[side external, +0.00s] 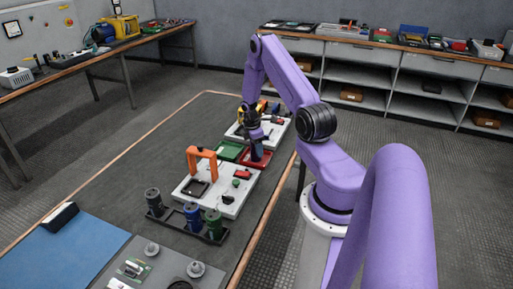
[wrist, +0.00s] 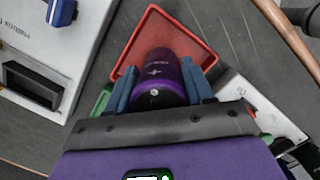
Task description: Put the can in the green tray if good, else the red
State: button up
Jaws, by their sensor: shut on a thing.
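My gripper (wrist: 158,84) is shut on a purple can (wrist: 160,70), with a blue finger on each side of it. In the wrist view the can is over the red tray (wrist: 203,50). In the side view the can (side external: 257,151) stands upright at the red tray (side external: 264,163), below my gripper (side external: 257,138); I cannot tell whether it touches the tray floor. The green tray (side external: 229,150) lies just left of the red one.
A white fixture (side external: 228,207) with an orange arch (side external: 201,156) stands nearer the camera. A dark rack (side external: 184,228) holds grey, blue and green cans. Another white board (side external: 275,132) lies beyond the trays. The blue mat (side external: 80,250) is mostly clear.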

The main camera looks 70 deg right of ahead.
jog(key=shift+f, duration=0.15)
jog(key=o, duration=1.2)
jog(key=shift+o, duration=0.2)
